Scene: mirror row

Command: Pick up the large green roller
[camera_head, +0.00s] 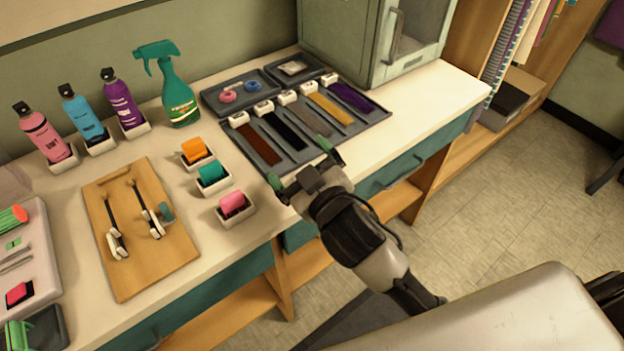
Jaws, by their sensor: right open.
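The green roller (211,171) is a teal cylinder sitting in a small white holder (214,187) on the counter. It is the middle one of three rollers, between an orange roller (194,150) and a pink roller (232,203). My right gripper (300,163) is open and empty, to the right of the green roller and apart from it. It is over the near edge of the dark swatch tray. My left gripper is not in view.
A wooden board (140,270) with two clip-like tools lies left of the rollers. A green spray bottle (180,101) and several cans stand behind. The dark swatch tray (375,117) lies right of the rollers. A grey-green cabinet (345,45) stands at the back.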

